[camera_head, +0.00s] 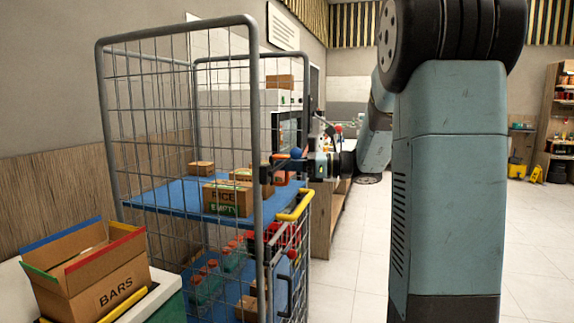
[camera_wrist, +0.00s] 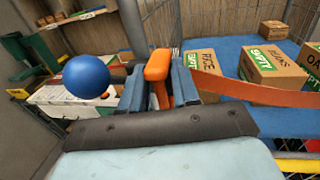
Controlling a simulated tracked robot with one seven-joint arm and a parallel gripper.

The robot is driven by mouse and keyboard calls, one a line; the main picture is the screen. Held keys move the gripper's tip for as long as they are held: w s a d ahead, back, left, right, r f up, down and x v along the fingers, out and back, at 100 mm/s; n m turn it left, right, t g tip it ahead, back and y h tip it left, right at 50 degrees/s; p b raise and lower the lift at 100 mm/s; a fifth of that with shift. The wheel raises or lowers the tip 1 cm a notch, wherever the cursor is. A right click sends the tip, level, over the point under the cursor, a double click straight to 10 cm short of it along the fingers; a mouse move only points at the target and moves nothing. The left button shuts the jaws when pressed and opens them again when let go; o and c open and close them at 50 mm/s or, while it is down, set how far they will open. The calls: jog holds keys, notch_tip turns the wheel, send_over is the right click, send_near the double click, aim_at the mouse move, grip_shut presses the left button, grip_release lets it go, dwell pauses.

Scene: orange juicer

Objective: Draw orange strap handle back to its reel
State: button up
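The orange strap handle (camera_wrist: 158,66) stands between the two blue-grey fingers of my gripper (camera_wrist: 158,88) in the wrist view, and the fingers appear closed on it. A flat orange strap (camera_wrist: 255,93) runs from beside the right finger to the right edge of that view, in front of the blue shelf. In the head view my gripper (camera_head: 296,166) is small, beside the front post of the wire cage. A small orange patch (camera_head: 283,178) shows there. I cannot make out the reel clearly in either view.
The wire cage (camera_head: 258,110) holds a blue shelf (camera_head: 160,196) with cardboard boxes, including a RICE box (camera_head: 229,197). A BARS box (camera_head: 92,275) stands front left. A blue ball (camera_wrist: 86,76) is left of my gripper. The floor (camera_head: 345,260) is clear.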

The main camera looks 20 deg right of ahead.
grip_shut()
dwell(0.3)
jog(key=shift+a, duration=0.1)
